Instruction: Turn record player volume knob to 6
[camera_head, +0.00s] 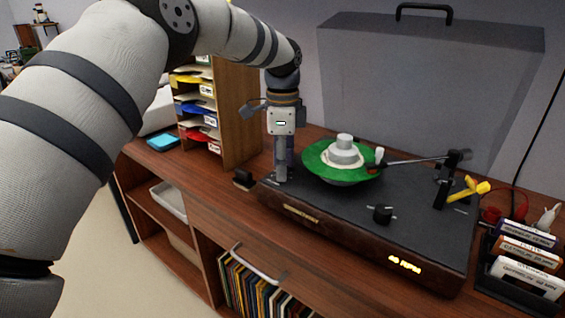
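The record player (335,215) stands on a wooden cabinet, with a black top and a brown wooden front. A green record (318,165) with a pale round piece at its centre sits on it. A black knob (382,214) with a pale mark stands on the top near the front; its setting is too small to read. My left gripper (282,176) points down over the player's left part, left of the record and well apart from the black knob. Its fingertips look close together, but what lies between them is hidden. My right gripper is out of view.
The tonearm (415,160) reaches over from the right, near a yellow piece (470,189). The raised grey lid (425,85) stands behind. A rack of labelled boxes (528,268) is at the right. A paper sorter (200,105) stands left, and a small black block (243,178) sits beside the player.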

